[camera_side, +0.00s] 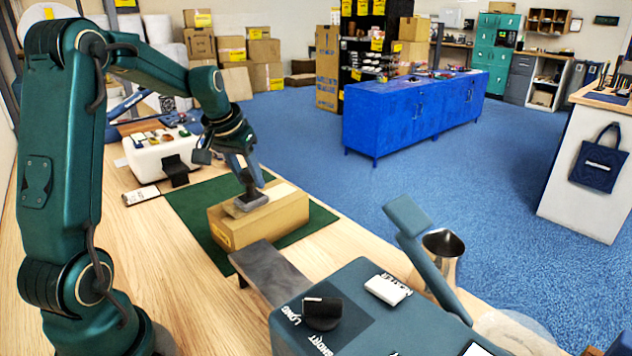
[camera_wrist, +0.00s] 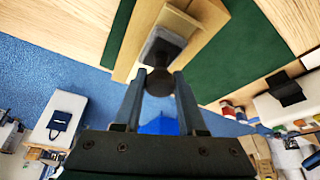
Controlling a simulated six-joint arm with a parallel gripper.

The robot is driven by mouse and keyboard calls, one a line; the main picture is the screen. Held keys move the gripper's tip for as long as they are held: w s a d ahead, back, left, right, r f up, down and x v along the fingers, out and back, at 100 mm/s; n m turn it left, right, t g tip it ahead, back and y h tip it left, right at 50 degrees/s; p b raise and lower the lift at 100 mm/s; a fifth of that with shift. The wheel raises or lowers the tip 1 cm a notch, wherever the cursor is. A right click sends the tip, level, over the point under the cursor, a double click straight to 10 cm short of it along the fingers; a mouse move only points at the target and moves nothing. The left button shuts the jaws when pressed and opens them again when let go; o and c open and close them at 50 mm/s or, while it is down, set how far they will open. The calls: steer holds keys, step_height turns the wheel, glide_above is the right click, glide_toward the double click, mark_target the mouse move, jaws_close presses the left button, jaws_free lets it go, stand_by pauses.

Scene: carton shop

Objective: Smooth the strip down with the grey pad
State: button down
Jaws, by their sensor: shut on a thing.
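A cardboard carton (camera_side: 262,222) lies on a green mat (camera_side: 195,203) on the wooden bench. A paler strip runs along the carton's top (camera_side: 281,190); it also shows in the wrist view (camera_wrist: 178,20). My gripper (camera_side: 246,180) is above the carton and shut on the dark handle of the grey pad (camera_side: 250,201). In the wrist view the fingers (camera_wrist: 160,88) close on the pad's round knob, and the grey pad (camera_wrist: 163,46) is over the carton's top, on or just above the strip. I cannot tell whether pad and strip touch. The pad hides part of the strip.
A grey plate-like stand (camera_side: 270,270) is in front of the carton. A dark teal box (camera_side: 375,290) with LONG and SHORT labels is nearer. A white dispenser (camera_side: 160,153) stands behind. Bare bench (camera_side: 165,265) lies left of the carton.

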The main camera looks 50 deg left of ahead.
steer(key=shift+s, duration=0.15)
steer(key=shift+s+d, duration=0.1)
steer(key=shift+s, duration=0.95)
steer(key=shift+s, duration=0.1)
steer(key=shift+s, duration=0.15)
steer(key=shift+s+d+f, duration=0.1)
steer(key=shift+s, duration=0.85)
step_height(320, 180, up, 7)
stand_by(0.8)
steer(key=shift+w, duration=0.15)
stand_by(0.3)
